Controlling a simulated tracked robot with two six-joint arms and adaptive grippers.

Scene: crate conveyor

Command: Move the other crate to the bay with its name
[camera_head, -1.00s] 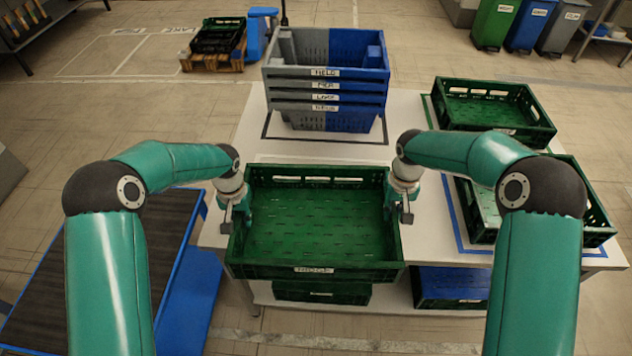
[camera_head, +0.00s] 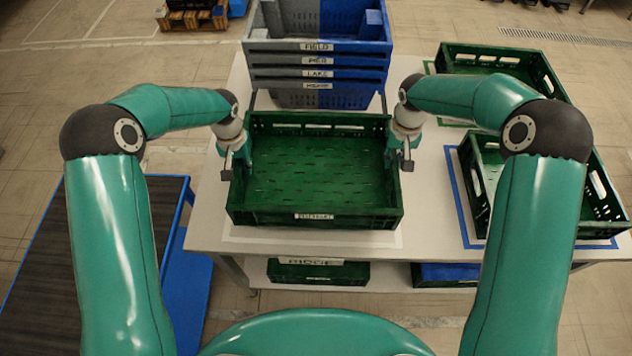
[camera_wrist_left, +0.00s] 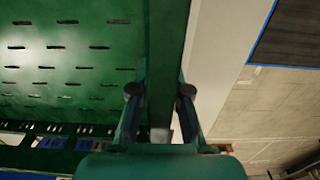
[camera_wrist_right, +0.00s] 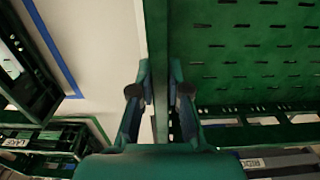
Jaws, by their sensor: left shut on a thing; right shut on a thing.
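A green crate (camera_head: 270,214) is held between my two grippers at the front middle of the white table. Its front label is too blurred to read surely. My left gripper (camera_head: 235,163) is shut on its left wall, which also shows in the left wrist view (camera_wrist_left: 163,60). My right gripper (camera_head: 403,157) is shut on its right wall, seen too in the right wrist view (camera_wrist_right: 158,70). The crate looks level and empty. A white outline on the table shows at its front edge. I cannot tell whether its base touches the table.
A grey and blue crate stack (camera_head: 318,73) with name labels stands close behind the held crate. Green crates stand at right, one by a blue outline (camera_head: 469,205), one farther back (camera_head: 455,62). Crates sit on a lower shelf. A dark belt (camera_head: 75,270) runs at left.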

